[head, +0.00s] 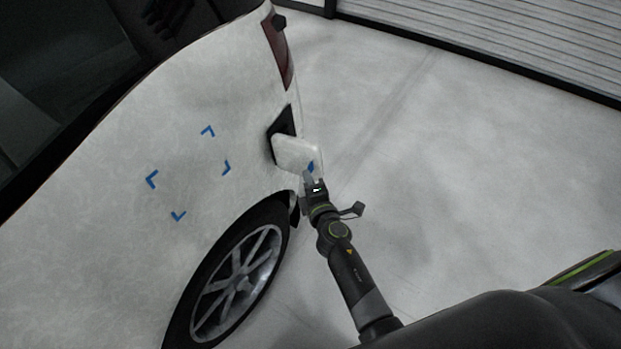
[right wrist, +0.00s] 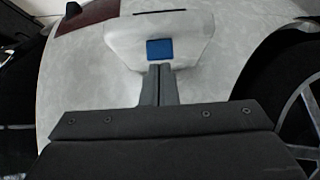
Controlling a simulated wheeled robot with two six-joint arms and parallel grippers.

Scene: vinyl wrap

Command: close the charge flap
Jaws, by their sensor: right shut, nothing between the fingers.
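The charge flap (head: 295,152) is a white panel that stands open, swung out from the dark charge port opening (head: 285,122) in the side of the white car (head: 120,140). A blue mark (head: 310,166) shows on the flap near its outer lower edge. My right gripper (head: 309,178) is shut and empty, with its tips close at that blue mark. In the right wrist view the shut fingertips (right wrist: 158,68) point at the flap (right wrist: 185,48), just below its blue square (right wrist: 160,49). Whether they touch it I cannot tell. My left gripper is not in view.
Several blue corner marks (head: 152,179) lie on the car's side. The car's wheel (head: 236,284) is below and left of my right gripper. The grey floor (head: 450,170) to the right is clear, up to a slatted shutter (head: 500,35) at the back.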

